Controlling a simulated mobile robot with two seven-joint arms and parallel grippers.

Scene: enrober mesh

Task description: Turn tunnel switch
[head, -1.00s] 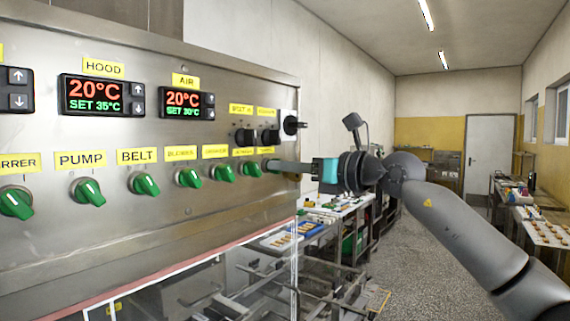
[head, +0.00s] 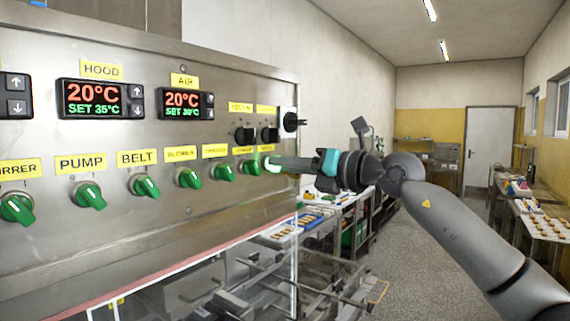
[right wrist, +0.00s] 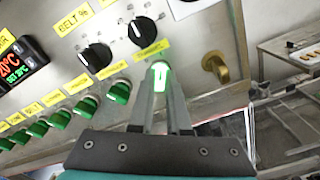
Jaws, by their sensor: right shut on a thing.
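The tunnel switch (head: 270,165) is the last green knob at the right end of the lower row on the steel panel. It glows bright green, and its yellow label is too small to read surely. My right gripper (head: 277,164) is shut on this knob, its fingers reaching in from the right. In the right wrist view the lit knob (right wrist: 160,75) sits between the two fingertips (right wrist: 160,88), under a yellow label. My left gripper is not in view.
Several unlit green knobs (head: 188,178) run along the row to the left. Black dials (head: 245,135) sit just above, and a black rotary switch (head: 291,122) is at the panel's right edge. A brass fitting (right wrist: 215,67) is right of the knob. A clear cover lies below the panel.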

